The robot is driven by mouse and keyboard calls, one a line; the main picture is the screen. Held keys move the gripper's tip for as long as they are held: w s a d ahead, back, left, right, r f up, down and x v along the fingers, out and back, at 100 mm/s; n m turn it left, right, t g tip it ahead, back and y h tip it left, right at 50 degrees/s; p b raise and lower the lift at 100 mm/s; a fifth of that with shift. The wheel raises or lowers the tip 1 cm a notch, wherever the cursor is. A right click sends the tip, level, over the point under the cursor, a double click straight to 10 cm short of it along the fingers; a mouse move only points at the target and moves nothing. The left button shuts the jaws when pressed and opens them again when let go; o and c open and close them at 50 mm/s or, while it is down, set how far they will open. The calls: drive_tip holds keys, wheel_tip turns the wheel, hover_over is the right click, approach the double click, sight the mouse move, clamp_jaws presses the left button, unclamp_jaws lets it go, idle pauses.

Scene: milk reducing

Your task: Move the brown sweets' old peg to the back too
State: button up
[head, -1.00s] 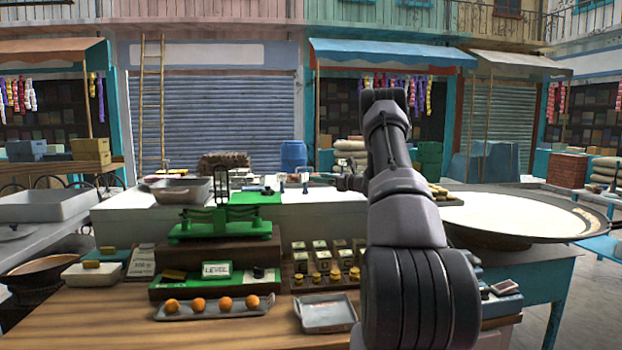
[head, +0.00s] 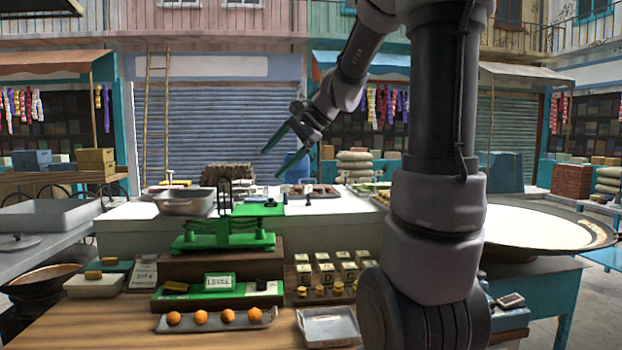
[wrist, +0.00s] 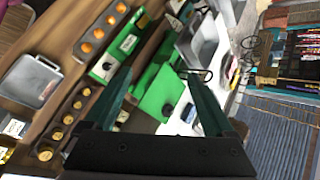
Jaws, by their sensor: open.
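A dark wooden rack (head: 330,280) stands on the table in the head view, with several pale lettered cards (head: 325,270) and a row of brass-coloured pegs (head: 320,291) in front of them. The brass pieces also show in the wrist view (wrist: 57,135). I cannot tell which peg belongs to the brown sweets. A tray of small brownish pieces (head: 323,190) lies on the white counter at the back; whether these are the sweets is unclear. My gripper (head: 270,165) is open and empty, raised above the counter. Its green fingers are spread in the wrist view (wrist: 157,72).
A green balance scale (head: 222,235) stands left of the rack, behind a green "LEVEL" board (head: 225,285). In front are a tray of orange balls (head: 215,319) and an empty grey tray (head: 330,327). A large round pan (head: 540,228) is at right. My arm hides part of the rack's right side.

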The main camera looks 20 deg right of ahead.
drive_tip(key=s+f+n+t+h, duration=0.1)
drive_tip(key=s+n+h, duration=0.4)
drive_tip(key=s, duration=1.4)
drive_tip(key=f+n, duration=0.1)
drive_tip(key=n, duration=0.2)
drive_tip(key=shift+s+d+f+n+t, duration=0.2)
drive_tip(key=shift+d+n+t, duration=0.1)
drive_tip(key=shift+d, duration=0.1)
